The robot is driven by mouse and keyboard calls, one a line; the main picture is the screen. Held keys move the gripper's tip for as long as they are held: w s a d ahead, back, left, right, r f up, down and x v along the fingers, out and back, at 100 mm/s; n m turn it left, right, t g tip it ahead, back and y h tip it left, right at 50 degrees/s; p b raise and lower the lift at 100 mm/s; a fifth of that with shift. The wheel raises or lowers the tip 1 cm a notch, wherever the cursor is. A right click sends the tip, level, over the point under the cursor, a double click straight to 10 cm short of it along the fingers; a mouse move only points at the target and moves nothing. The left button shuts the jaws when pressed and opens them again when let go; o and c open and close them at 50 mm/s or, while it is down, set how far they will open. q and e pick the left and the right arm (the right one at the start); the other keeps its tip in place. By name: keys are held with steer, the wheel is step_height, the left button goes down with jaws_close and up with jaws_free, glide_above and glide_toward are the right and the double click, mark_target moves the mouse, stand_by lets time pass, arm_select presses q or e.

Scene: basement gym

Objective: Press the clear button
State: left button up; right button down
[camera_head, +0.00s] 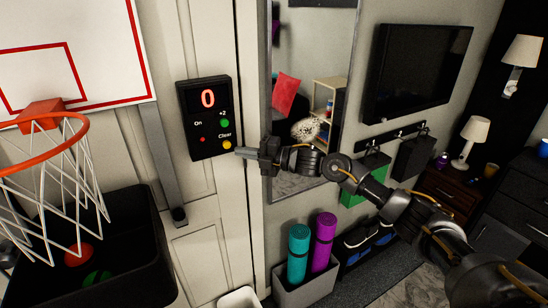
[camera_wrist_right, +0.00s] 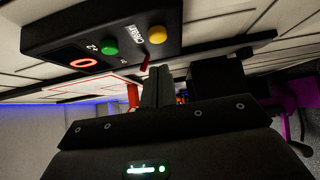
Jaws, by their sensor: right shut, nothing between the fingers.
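A black scoreboard box (camera_head: 205,117) is mounted on the white wall panel, and its display reads a red 0. The clear button (camera_head: 228,145) is yellow, at the box's lower right under the word "Clear". It also shows in the wrist view as a yellow dome (camera_wrist_right: 157,34). A green +2 button (camera_head: 225,123) and a small red On button (camera_head: 202,139) share the face. My right gripper (camera_head: 241,151) is shut and empty, its tips just right of and slightly below the clear button. In the wrist view a small gap shows between fingertips (camera_wrist_right: 158,70) and button. My left gripper is out of view.
A basketball hoop (camera_head: 46,122) and black ball bin (camera_head: 130,235) stand left of the box. A mirror (camera_head: 312,90) is right of it, behind my right arm. Rolled mats in a grey bin (camera_head: 305,288) stand below. The space before the box is otherwise clear.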

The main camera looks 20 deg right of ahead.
steer(key=b+v, duration=0.3)
steer(key=v, duration=0.5)
steer(key=shift+s+d, duration=0.25)
steer(key=shift+d, duration=0.1)
steer(key=shift+f, duration=0.15)
